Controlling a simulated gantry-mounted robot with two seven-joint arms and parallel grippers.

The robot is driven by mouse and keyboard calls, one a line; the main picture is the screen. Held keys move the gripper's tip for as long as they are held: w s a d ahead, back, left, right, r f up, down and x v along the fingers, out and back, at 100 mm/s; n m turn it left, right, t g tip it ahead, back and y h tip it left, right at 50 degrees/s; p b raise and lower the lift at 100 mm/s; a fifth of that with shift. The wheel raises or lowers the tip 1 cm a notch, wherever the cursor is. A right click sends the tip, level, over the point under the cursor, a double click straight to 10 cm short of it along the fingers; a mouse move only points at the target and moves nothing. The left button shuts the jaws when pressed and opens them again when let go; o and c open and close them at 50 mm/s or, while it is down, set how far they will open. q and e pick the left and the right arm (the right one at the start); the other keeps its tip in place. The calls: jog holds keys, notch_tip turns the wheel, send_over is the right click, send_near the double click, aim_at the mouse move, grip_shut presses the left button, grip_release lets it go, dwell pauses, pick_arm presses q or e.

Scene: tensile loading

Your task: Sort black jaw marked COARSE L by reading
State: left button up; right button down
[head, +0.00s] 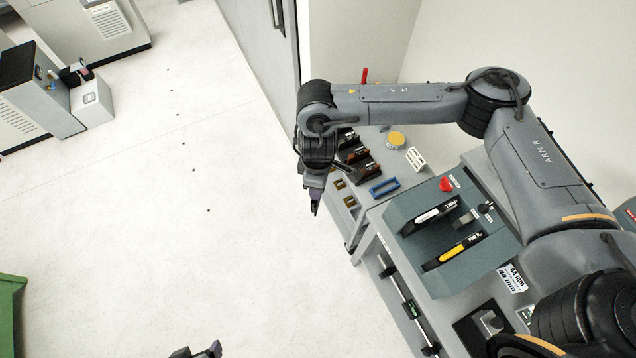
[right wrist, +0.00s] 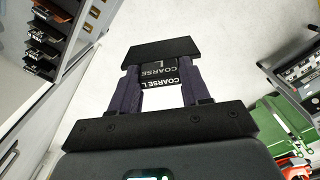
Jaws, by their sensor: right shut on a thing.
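The black jaw (right wrist: 165,50) marked COARSE L is in the right wrist view, its white lettering upside down in the picture. My right gripper (right wrist: 158,80) is shut on it, with one finger on each side. In the head view my right gripper (head: 315,207) hangs beside the left edge of the bench, over the floor; the jaw is too small there to make out clearly. Several dark jaws (head: 358,153) sit in a rack at the back of the bench. My left gripper (head: 197,351) is at the bottom edge, mostly cut off and away from everything.
A blue frame (head: 384,187), a yellow disc (head: 396,138) and a white card (head: 415,158) are on the bench. A grey-green unit (head: 420,250) with white and yellow handles stands in front. A green bin (head: 10,310) is at far left. The floor between is clear.

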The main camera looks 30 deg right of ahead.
jog(key=n, duration=0.2)
jog(key=w+n, duration=0.1)
jog(key=shift+d+r+n, duration=0.1)
jog(key=shift+r+n, duration=0.15)
jog(key=shift+n, duration=0.05)
jog(key=w+d+f+n+b, duration=0.3)
jog(key=d+n, duration=0.4)
jog(key=n, duration=0.4)
jog(key=w+d+f+n+b, duration=0.35)
jog(key=d+n, duration=0.45)
jog(key=n, duration=0.4)
jog(key=s+d+f+b, duration=0.4)
jog(key=d+f, duration=0.2)
jog(key=d, duration=0.2)
jog(key=s+d+f+b, duration=0.4)
jog(key=d+f+b, duration=0.1)
jog(key=d+f, duration=0.1)
jog(key=shift+s+d+f+m, duration=0.4)
jog(key=shift+d, duration=0.45)
